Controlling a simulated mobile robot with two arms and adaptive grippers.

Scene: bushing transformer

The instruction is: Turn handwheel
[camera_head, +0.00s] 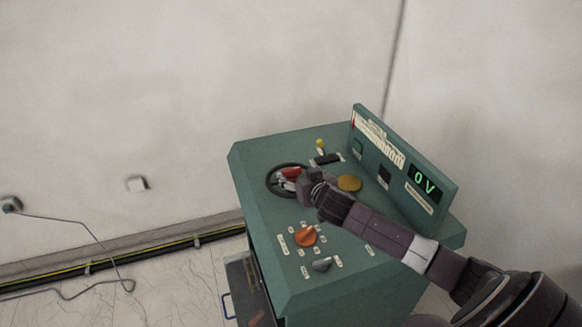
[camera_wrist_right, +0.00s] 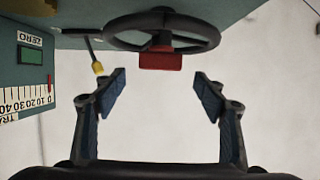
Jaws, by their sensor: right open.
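The handwheel is a black ring (camera_head: 269,188) with a red part (camera_head: 291,172) at its middle, on the top of the green console (camera_head: 265,153). In the right wrist view the handwheel (camera_wrist_right: 118,39) is at the top, with its red part (camera_wrist_right: 160,61) facing between my fingers. My right gripper (camera_head: 288,181) is at the handwheel in the head view, partly covering its right side. In the wrist view my right gripper (camera_wrist_right: 160,95) is open and empty, its fingertips below the wheel, apart from it. My left gripper is not in view.
An orange knob (camera_head: 305,235), a grey knob (camera_head: 321,265), a yellow knob (camera_head: 349,183) and a yellow-tipped lever (camera_head: 320,144) are on the console. A display panel (camera_head: 424,184) reading 0V rises behind.

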